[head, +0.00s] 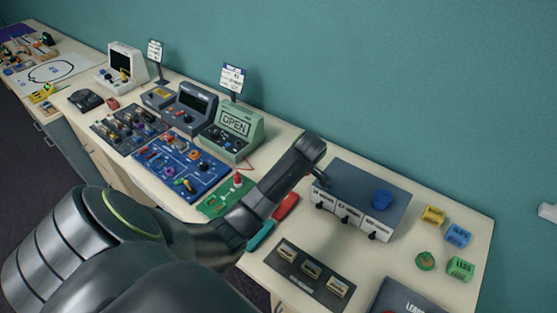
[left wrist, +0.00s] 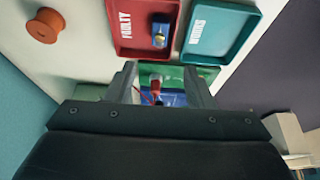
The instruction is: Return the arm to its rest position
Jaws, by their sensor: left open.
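My left arm (head: 260,205) reaches from the lower left across the front of the bench in the head view. Its far end is over the bench, just left of the grey box with several front switches. My left gripper (left wrist: 160,88) is open in the left wrist view, with its two fingers apart and nothing held between them. A green board (left wrist: 205,73) and a small red part (left wrist: 155,85) show beyond and between the fingers, and they look apart from them. In the head view my arm hides part of the bench and the trays. My right gripper is not in view.
A red tray (left wrist: 120,35) holding a small blue part (left wrist: 161,33) lies beside a teal tray (left wrist: 222,12). The grey switch box (head: 365,195) stands right of my arm. Lettered blocks (head: 433,214) lie farther right. Boards and devices (head: 185,165) fill the bench leftward.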

